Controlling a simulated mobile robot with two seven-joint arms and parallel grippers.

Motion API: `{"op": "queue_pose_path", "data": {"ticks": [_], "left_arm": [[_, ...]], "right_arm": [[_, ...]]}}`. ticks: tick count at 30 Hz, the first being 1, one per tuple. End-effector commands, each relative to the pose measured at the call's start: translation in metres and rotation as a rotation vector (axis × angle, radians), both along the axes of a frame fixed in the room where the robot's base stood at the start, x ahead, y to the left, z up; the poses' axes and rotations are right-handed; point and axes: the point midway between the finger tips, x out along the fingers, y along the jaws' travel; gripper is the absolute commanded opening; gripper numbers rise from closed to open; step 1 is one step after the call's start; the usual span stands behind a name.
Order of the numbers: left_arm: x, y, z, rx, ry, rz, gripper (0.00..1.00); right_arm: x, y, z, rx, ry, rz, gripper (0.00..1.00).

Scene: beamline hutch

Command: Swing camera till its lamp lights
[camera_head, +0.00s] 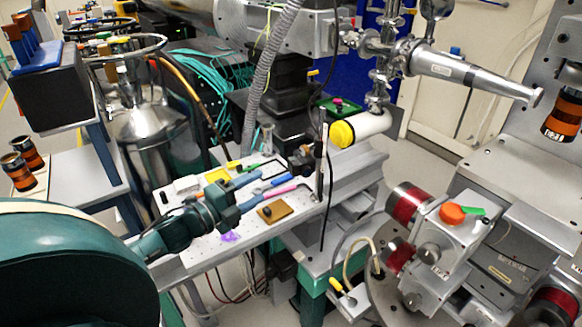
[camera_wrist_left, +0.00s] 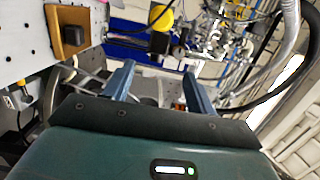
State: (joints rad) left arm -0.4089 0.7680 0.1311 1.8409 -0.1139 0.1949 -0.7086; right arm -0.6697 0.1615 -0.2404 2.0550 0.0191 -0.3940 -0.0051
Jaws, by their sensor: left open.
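A white cylinder with a yellow end cap (camera_head: 343,134), which may be the camera, sits beside a dark post above the bench; I cannot be sure. Its yellow end also seems to show at the top of the left wrist view (camera_wrist_left: 163,20). I cannot make out a lit lamp on it. My left gripper (camera_head: 264,184) is over the perforated bench, below and left of the cylinder and apart from it. In the left wrist view its two blue fingers (camera_wrist_left: 158,72) are spread with nothing held between them. My right gripper is not in view.
The bench (camera_head: 200,245) carries a tan block (camera_head: 273,212), a yellow pad (camera_head: 218,174) and several small tools near my gripper. A thin upright rod (camera_head: 322,155) stands between gripper and cylinder. Metal flanged equipment (camera_head: 440,240) fills the right. A steel dewar (camera_head: 150,130) stands behind left.

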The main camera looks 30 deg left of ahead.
Motion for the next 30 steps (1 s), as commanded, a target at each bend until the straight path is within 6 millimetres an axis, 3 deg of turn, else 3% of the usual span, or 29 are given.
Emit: {"op": "queue_pose_path", "data": {"ticks": [18,30], "left_arm": [[0.093,-0.022,0.001,-0.003,0.001,0.003,0.56],[0.108,-0.027,0.000,-0.002,0.003,0.002,0.56]], "right_arm": [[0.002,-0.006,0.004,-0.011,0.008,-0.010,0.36],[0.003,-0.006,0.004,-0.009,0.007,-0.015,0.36]]}}
